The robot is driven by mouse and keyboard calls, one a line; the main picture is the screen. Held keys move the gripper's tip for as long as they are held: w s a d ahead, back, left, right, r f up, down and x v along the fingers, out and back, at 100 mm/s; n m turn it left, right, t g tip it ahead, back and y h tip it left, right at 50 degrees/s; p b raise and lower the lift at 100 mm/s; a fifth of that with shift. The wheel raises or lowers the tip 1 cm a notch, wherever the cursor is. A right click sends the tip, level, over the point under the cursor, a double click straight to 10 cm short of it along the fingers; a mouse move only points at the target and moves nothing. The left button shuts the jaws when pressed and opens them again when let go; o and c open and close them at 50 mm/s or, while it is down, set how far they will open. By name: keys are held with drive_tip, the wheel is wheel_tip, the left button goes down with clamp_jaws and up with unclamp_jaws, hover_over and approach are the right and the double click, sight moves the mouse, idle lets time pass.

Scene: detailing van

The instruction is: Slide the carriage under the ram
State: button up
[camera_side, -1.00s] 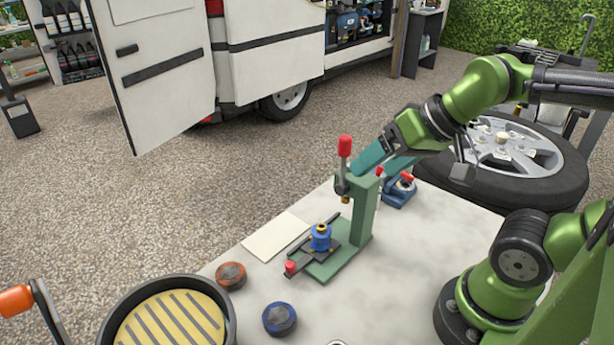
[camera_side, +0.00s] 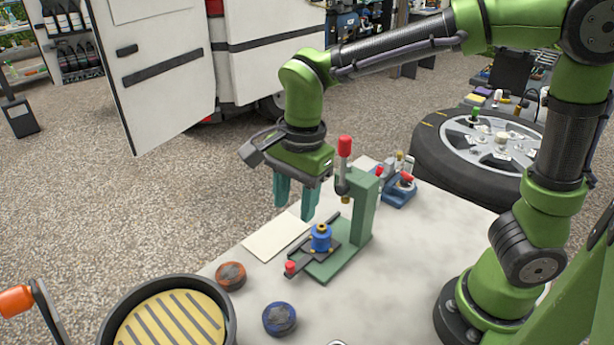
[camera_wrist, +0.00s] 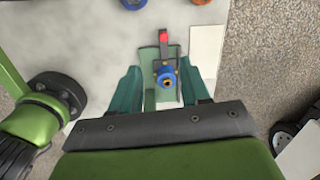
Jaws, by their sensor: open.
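The carriage (camera_side: 311,257) is a dark slide on the base of a green press (camera_side: 362,215). It carries a blue round part with a brass top (camera_side: 320,238) and has a red knob (camera_side: 290,267) at its front end. The carriage sits out in front of the ram (camera_side: 345,192), which hangs from the press head below a red-handled lever (camera_side: 344,150). My gripper (camera_side: 294,209) is open and empty, pointing down above and behind the carriage, left of the press head. In the wrist view the blue part (camera_wrist: 166,79) and red knob (camera_wrist: 164,38) show between and beyond the fingers.
A white sheet (camera_side: 272,238) lies left of the press. An orange puck (camera_side: 231,275) and a blue puck (camera_side: 279,318) lie in front, near a round bin with a yellow grate (camera_side: 172,320). The table's right side is clear.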

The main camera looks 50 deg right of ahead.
sight(291, 264)
drive_tip(key=f+m, duration=0.3)
drive_tip(key=f, duration=0.2)
drive_tip(key=w+f+m, duration=0.1)
drive_tip(key=f+m, duration=0.2)
drive_tip(key=f, duration=0.2)
drive_tip(key=f+m+h, duration=0.1)
drive_tip(key=f+m, duration=0.3)
drive_tip(key=f, duration=0.2)
drive_tip(key=shift+w+a+g, duration=0.1)
drive_tip(key=shift+w+g, duration=0.2)
clamp_jaws()
